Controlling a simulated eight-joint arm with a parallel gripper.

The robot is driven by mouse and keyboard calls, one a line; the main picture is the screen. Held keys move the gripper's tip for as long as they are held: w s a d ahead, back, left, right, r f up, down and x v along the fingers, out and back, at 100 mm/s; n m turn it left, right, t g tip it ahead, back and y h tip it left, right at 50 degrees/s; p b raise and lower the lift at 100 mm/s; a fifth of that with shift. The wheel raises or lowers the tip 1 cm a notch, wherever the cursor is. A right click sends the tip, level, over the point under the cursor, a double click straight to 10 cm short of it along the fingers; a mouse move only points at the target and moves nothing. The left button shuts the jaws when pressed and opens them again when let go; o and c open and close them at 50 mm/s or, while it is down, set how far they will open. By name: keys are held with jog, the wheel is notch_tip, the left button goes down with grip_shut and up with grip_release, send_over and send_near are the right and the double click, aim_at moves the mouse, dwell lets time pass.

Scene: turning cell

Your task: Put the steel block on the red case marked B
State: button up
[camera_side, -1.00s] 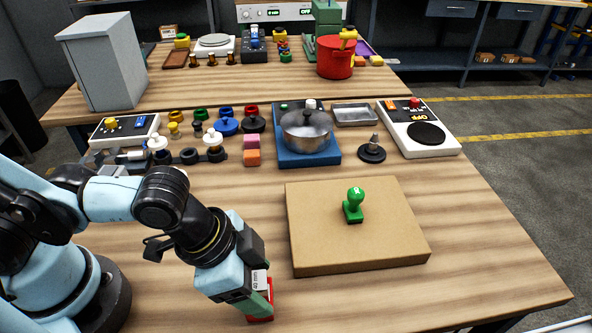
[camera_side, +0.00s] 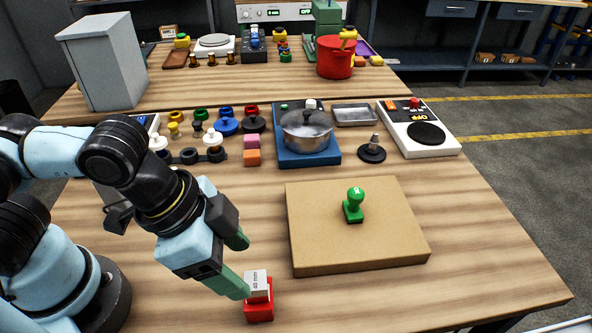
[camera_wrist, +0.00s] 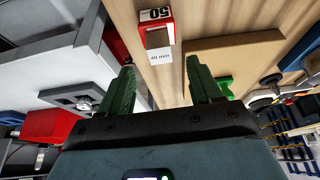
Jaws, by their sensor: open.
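The steel block (camera_side: 257,281), with a white "40 mm" label, rests upright on the red case (camera_side: 259,309) near the table's front edge. My gripper (camera_side: 243,265) is open, with its green fingers apart and clear of the block, just up and left of it. In the wrist view the block (camera_wrist: 160,55) lies ahead of my open gripper (camera_wrist: 160,66), against the red case (camera_wrist: 172,27). The case has a white label that seems to read "50"; I cannot make out a letter B.
The table's right front is clear.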

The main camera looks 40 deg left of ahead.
jog(key=shift+v, duration=2.8)
jog(key=w+a+f+n+t+y, duration=0.1)
jog(key=w+a+n, duration=0.3)
jog(key=a, duration=0.5)
jog(key=w+a+f+n+t+y, duration=0.1)
jog(key=w+a+n+t+y, duration=0.1)
jog(key=w+a+n, duration=0.3)
jog(key=w+a+t, duration=0.1)
jog(key=w+a, duration=0.2)
jog(key=a, duration=0.1)
jog(key=shift+w+a+f, duration=0.2)
jog(key=shift+w+a, duration=0.05)
jog(key=shift+w, duration=0.1)
